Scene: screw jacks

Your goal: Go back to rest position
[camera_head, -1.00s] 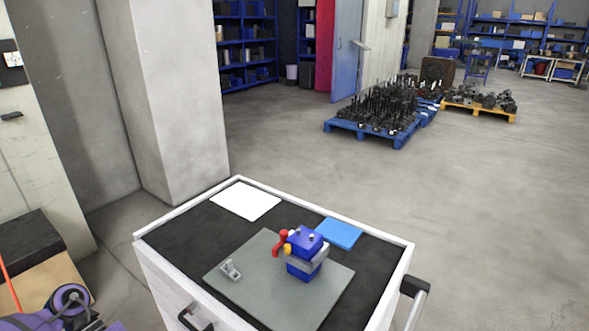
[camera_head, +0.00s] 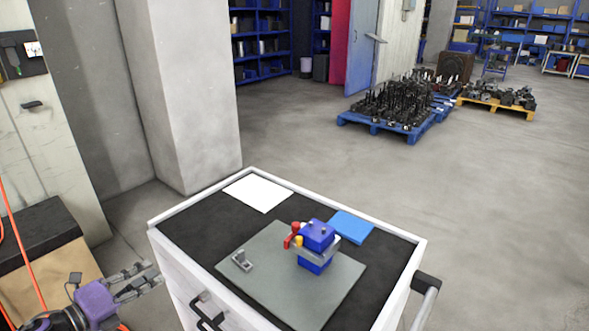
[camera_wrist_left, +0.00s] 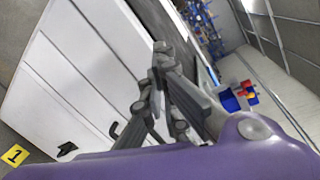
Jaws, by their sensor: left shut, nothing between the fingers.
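My left gripper (camera_head: 147,276), with a purple body and grey fingers, is at the lower left of the head view. It is beside the left side of the white cart (camera_head: 184,277), apart from the things on top. It is shut and empty; its fingers also show in the left wrist view (camera_wrist_left: 162,57). A blue block-like device (camera_head: 318,236) with a red handle stands on a grey mat (camera_head: 275,285) on the cart. It also shows small in the left wrist view (camera_wrist_left: 230,101). My right gripper is not in view.
A small metal part (camera_head: 242,261) lies on the mat. A white sheet (camera_head: 258,193) and a blue pad (camera_head: 351,226) lie behind. A concrete pillar (camera_head: 190,90) stands behind the cart, and a dark-topped box (camera_head: 40,235) is at the left.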

